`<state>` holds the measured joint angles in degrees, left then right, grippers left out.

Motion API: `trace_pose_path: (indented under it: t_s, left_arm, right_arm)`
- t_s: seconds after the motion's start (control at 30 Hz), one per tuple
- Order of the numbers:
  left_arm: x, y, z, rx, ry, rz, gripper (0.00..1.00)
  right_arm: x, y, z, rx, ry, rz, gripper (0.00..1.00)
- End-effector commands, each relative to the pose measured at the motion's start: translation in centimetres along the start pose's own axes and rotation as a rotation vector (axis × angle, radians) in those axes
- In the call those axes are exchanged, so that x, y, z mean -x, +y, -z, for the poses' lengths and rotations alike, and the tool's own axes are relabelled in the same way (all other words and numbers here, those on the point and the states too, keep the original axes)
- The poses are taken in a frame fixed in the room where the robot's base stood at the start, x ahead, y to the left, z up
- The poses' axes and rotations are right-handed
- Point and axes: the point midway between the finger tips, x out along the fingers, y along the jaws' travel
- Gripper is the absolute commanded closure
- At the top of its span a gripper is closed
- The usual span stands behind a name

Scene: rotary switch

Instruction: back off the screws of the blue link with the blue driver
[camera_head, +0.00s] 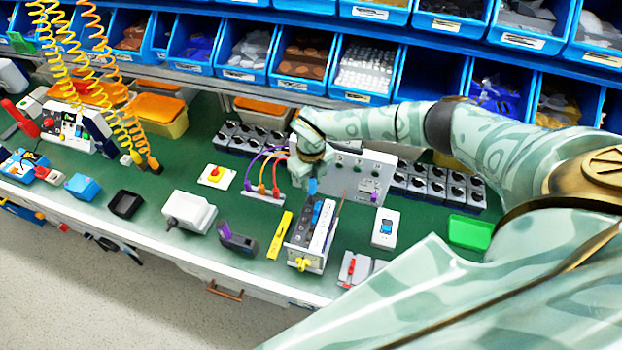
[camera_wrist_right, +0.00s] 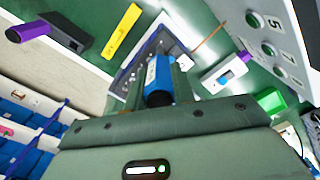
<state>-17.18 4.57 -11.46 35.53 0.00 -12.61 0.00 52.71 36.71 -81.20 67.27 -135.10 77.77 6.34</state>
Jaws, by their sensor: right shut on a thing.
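My right gripper (camera_head: 311,176) reaches over the bench and is shut on the blue driver (camera_head: 312,187). In the right wrist view the driver's blue handle (camera_wrist_right: 158,80) stands between the two fingers and points away from the palm. Below it is a dark and white switch block (camera_head: 300,236) with a yellow knob at its front. A small blue piece (camera_head: 317,214) on the block's top looks like the blue link. The driver's tip and the screws are too small or hidden to make out. My left gripper is not in view.
A yellow bar (camera_head: 279,235) and a purple-ended tool (camera_head: 237,240) lie left of the block. A white switch box (camera_head: 385,228) and green tray (camera_head: 469,233) are to the right.

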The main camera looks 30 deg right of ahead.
Motion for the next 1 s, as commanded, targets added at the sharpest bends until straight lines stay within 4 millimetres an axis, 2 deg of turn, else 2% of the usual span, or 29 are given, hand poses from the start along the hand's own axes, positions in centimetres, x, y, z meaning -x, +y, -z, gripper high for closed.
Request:
trace_pose_path:
  t_s: [0.73,1.0]
  left_arm:
    - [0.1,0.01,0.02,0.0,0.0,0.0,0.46]
    - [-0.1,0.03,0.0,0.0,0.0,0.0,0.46]
  right_arm:
    - [-0.16,0.02,0.03,0.01,0.0,0.0,1.0]
    - [-0.1,0.01,0.05,0.373,0.001,0.001,1.0]
